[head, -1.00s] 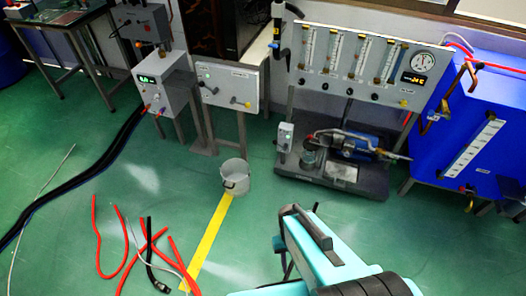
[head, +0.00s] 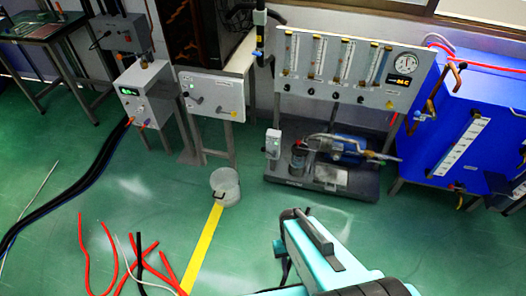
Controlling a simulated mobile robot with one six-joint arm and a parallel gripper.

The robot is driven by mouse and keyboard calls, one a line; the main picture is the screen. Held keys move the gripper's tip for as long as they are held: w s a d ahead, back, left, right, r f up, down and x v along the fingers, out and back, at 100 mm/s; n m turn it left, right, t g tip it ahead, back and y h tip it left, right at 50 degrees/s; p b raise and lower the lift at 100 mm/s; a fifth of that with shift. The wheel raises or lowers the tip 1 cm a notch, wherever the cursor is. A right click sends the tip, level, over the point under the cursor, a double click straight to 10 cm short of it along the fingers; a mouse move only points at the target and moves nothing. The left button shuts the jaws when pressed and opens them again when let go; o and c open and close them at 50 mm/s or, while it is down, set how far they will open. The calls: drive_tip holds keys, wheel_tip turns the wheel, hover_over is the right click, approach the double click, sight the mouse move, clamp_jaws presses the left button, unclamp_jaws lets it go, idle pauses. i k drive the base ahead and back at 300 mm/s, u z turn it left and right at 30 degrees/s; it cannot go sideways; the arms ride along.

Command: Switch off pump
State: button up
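The pump (head: 345,150), a blue motor with grey metal parts and pipes, stands on a dark low base (head: 330,185) under the flowmeter panel. A small light-grey switch box (head: 273,143) stands on a post at the left end of that base. Its switch details are too small to read. My teal arm rises from the bottom of the view, in front of the pump base. My gripper (head: 284,248) seems to be the dark part at the arm's far left side, mostly hidden behind the arm. Its fingers cannot be made out.
The flowmeter panel (head: 345,75) stands above the pump, with a blue tank (head: 460,135) to its right. A grey bucket (head: 225,187) and a yellow floor line (head: 203,248) lie left of the base. Red hoses (head: 112,255) lie on the floor.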

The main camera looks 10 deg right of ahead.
sight(263, 149)
drive_tip(key=i, duration=0.85)
drive_tip(key=u, duration=0.15)
drive_tip(key=k, duration=0.95)
drive_tip(key=z, duration=0.15)
drive_tip(key=i, duration=0.55)
